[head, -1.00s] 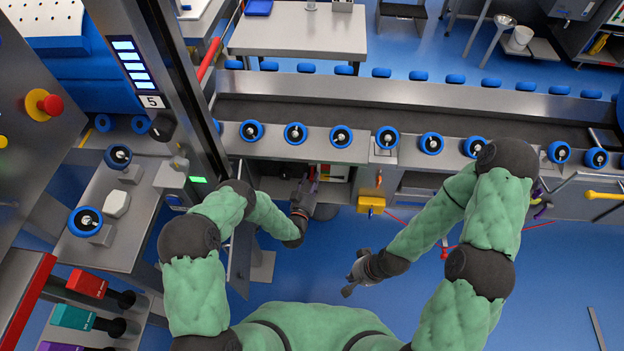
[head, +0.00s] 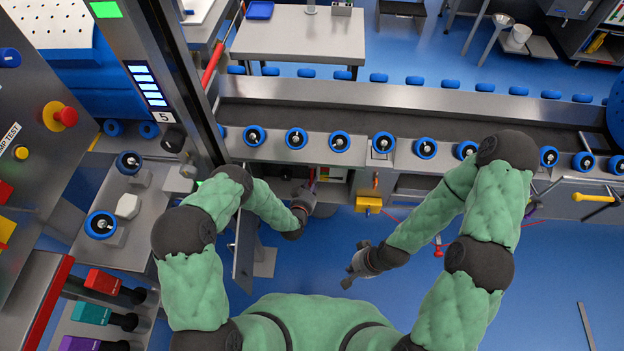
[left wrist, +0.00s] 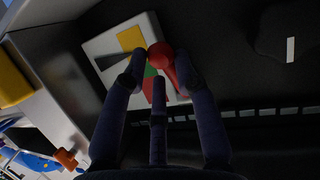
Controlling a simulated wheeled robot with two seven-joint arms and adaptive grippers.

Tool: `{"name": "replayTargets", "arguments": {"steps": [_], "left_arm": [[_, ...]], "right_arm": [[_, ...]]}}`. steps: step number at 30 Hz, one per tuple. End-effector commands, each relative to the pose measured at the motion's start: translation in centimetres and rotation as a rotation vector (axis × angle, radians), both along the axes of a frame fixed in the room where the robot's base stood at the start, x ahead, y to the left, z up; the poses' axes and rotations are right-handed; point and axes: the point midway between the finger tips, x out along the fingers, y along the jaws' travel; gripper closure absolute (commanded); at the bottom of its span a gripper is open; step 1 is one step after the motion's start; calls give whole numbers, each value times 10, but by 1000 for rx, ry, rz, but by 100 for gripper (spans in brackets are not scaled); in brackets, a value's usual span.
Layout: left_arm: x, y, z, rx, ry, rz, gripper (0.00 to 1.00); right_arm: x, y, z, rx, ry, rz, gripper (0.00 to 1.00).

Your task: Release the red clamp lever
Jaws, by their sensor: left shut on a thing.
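The red clamp lever (left wrist: 161,57) shows its rounded red end in the left wrist view, in front of a pale plate (left wrist: 98,45) with yellow, green and red patches. My left gripper (left wrist: 155,68) has its dark fingers on both sides of the red end and is shut on it. In the head view my left gripper (head: 308,190) reaches into the open bay under the conveyor, and the lever is hidden there. My right gripper (head: 348,277) hangs over the blue floor, away from everything; its jaw opening is too small to make out.
The conveyor (head: 460,120) with blue-rimmed rollers runs across above the bay. An open cabinet door (head: 243,245) stands beside my left forearm. A yellow box (head: 369,204) and a yellow handle (head: 592,197) sit along the conveyor front. The floor around my right gripper is clear.

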Motion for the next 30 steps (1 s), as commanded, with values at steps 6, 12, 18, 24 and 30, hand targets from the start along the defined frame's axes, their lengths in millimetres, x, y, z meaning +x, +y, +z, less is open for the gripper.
{"name": "replayTargets", "arguments": {"steps": [6,12,18,24,30], "left_arm": [[2,5,20,2,122,13,100],[0,6,23,1,209,15,100],[-1,6,24,1,249,16,100],[-1,7,24,1,257,17,100],[-1,7,24,1,256,18,100]], "right_arm": [[0,0,26,0,0,0,100],[0,0,35,0,0,0,100],[0,0,39,0,0,0,100],[0,0,39,0,0,0,100],[0,0,39,0,1,0,100]]}}
